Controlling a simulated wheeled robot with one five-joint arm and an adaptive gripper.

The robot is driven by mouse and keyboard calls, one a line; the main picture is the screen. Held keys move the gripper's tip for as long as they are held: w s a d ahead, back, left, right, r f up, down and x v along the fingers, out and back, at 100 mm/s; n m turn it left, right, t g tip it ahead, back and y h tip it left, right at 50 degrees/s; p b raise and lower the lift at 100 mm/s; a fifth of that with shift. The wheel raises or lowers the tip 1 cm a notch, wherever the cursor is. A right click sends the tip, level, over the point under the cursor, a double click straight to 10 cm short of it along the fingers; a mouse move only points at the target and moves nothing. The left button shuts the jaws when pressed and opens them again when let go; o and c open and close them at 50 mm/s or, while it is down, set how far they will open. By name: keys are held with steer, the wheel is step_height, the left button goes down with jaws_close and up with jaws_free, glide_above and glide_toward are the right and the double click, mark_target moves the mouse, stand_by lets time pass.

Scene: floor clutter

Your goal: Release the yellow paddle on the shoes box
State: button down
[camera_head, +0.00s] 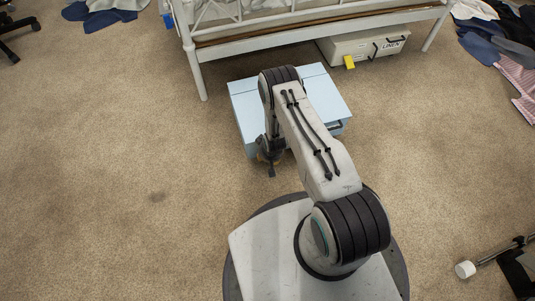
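A light blue box (243,104) with a dark handle on its right side stands on the carpet, partly covered by my arm. No label shows on it, so I cannot tell if it is the shoes box. My gripper (270,165) points down at the box's near left edge. Its fingers are small and dark, and I cannot tell whether they are open or shut. A small tan patch shows beside the gripper, too small to identify. A small yellow object (349,62) is in front of a white box; I cannot tell if it is the paddle.
A white bed frame (300,34) stands at the back, with the white box marked LINEN (366,46) under it. Clothes (492,40) lie at the back right. A white-tipped stand (466,269) is at the lower right.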

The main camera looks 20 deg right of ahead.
steer(key=shift+d, duration=0.2)
steer(key=c, duration=0.9)
jaws_free()
steer(key=shift+d+r, duration=0.1)
steer(key=shift+o, duration=1.3)
steer(key=v, duration=1.2)
